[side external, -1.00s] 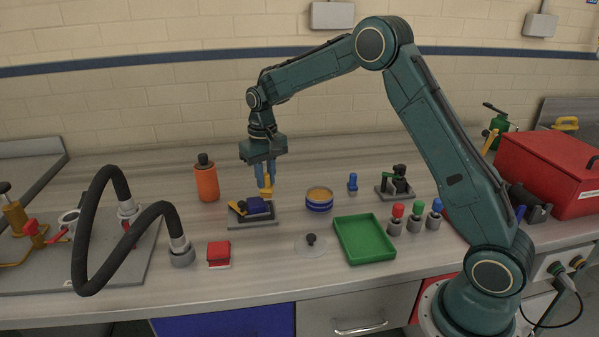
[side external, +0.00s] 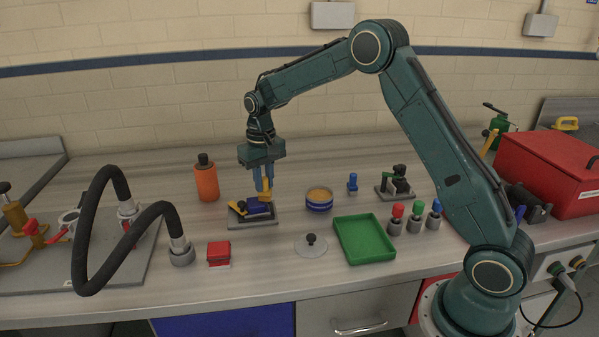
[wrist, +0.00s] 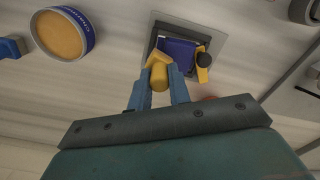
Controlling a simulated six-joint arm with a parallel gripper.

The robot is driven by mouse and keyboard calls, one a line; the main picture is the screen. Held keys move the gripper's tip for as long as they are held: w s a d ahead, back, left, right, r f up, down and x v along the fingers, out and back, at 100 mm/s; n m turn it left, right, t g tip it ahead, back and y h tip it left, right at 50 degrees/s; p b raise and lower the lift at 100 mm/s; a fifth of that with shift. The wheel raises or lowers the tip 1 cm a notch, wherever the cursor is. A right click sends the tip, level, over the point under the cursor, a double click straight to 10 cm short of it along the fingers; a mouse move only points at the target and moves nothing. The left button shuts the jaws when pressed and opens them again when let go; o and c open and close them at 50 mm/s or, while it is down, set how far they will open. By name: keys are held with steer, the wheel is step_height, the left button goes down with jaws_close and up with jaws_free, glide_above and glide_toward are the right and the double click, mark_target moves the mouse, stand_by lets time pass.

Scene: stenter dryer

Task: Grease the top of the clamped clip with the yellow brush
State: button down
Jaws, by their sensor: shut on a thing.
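My gripper (side external: 263,182) is shut on the yellow brush (side external: 264,195), which points down over the clamped clip. In the wrist view the brush (wrist: 160,76) sits between my blue fingers (wrist: 159,88). The clip is a dark blue block (side external: 257,207) held in a grey fixture (side external: 266,221) with a yellow clamp lever (side external: 238,208). The wrist view also shows the blue clip (wrist: 180,50), partly hidden by the brush. The brush's lower end is at or just above the clip's top; I cannot tell if it touches.
An open grease tin (side external: 319,199) stands right of the fixture, its lid (side external: 311,245) in front. A green tray (side external: 364,239), an orange bottle (side external: 206,180) and a red block (side external: 219,254) are nearby. A black hose (side external: 90,230) arches at left.

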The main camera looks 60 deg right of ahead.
steer(key=shift+w+a+r, duration=0.1)
steer(key=shift+w+a, duration=0.75)
steer(key=shift+a, duration=0.15)
steer(key=shift+w+a, duration=1)
steer(key=shift+a, duration=0.2)
steer(key=shift+d, duration=0.1)
steer(key=shift+s+d+f, duration=0.2)
steer(key=shift+s+d, duration=0.85)
steer(key=shift+d, duration=0.1)
steer(key=shift+s+d, duration=0.9)
steer(key=shift+d, duration=0.15)
steer(key=shift+s+d, duration=0.1)
